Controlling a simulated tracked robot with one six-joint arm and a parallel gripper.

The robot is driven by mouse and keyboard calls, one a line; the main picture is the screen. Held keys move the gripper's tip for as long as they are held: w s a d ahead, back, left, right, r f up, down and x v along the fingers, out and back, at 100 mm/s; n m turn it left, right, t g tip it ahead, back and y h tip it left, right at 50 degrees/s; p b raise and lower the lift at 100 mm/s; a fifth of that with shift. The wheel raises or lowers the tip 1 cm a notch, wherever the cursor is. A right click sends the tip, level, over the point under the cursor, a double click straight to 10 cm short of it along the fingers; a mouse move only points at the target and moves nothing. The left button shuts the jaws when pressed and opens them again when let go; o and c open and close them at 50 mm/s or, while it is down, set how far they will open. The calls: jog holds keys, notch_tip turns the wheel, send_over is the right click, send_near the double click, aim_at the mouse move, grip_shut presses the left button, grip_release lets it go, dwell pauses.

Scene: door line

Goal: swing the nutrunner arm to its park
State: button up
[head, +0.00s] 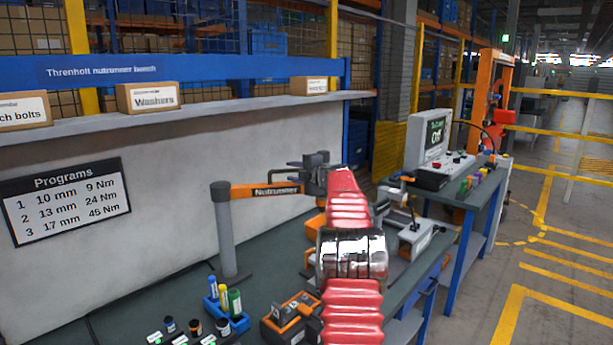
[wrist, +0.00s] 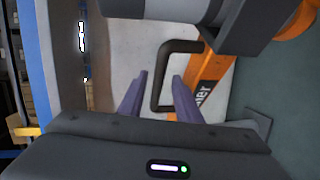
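The nutrunner arm (head: 262,191) is an orange, labelled beam that reaches right from a grey post (head: 226,235) on the bench. Its far end is hidden behind my red arm in the head view. In the wrist view the orange beam (wrist: 207,82) runs down from the upper right, with a dark loop handle (wrist: 158,78) on its side. My gripper (wrist: 160,76) is open; its two purple fingers stand apart, one on each side of the handle's long bar in the picture. A gap shows on both sides, and I cannot tell the depth between them.
The green bench top (head: 135,300) carries a blue holder (head: 226,318) with coloured sockets and an orange-black box (head: 290,318) at the front. A programs board (head: 66,200) hangs on the back panel. A monitor (head: 428,138) stands on a side table at right. The aisle beyond is clear.

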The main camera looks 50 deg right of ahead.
jog(key=v, duration=0.8)
jog(key=shift+s+a, duration=0.15)
jog(key=shift+s, duration=0.1)
